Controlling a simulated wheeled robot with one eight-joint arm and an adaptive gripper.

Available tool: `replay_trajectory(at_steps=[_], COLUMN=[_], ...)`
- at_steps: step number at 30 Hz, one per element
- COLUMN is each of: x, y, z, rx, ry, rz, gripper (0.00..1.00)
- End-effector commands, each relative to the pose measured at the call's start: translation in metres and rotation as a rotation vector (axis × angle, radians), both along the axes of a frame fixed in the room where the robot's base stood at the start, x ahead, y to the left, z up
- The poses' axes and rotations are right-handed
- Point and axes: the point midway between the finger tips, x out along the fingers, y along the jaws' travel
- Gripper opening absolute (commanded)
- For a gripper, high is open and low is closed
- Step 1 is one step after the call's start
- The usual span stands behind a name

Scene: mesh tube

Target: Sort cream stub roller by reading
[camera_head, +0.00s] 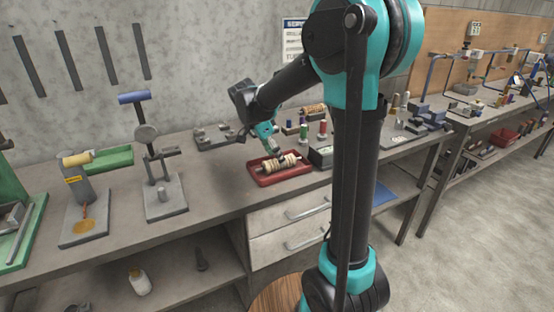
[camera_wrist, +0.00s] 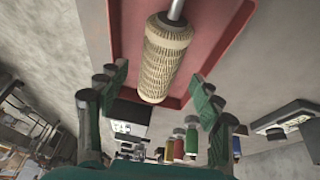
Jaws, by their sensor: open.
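The cream stub roller (camera_wrist: 165,60) has a ribbed, mesh-like surface and a metal shaft at one end. It lies in a red tray (camera_wrist: 212,35) in the wrist view. In the head view the roller (camera_head: 272,166) shows in the red tray (camera_head: 285,180) on the bench. My gripper (camera_wrist: 158,95) is open, with green pads on either side below the roller's near end in the wrist view. The roller is not gripped. In the head view my gripper (camera_head: 268,140) is just above the tray, and its fingertips are hard to make out.
A dark box (camera_head: 321,157) stands right of the tray, with several coloured spools (camera_head: 322,130) behind it. Bare bench lies between.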

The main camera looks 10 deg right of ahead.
Motion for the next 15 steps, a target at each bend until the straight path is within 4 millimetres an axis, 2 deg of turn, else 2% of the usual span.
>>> replay_trajectory(at_steps=[9,15], x=[-0.005,-0.006], y=[0.025,0.034], z=[0.060,0.084], rx=[0.000,0.000], ry=[0.000,0.001], rz=[0.000,0.000], gripper=[0.66,0.66])
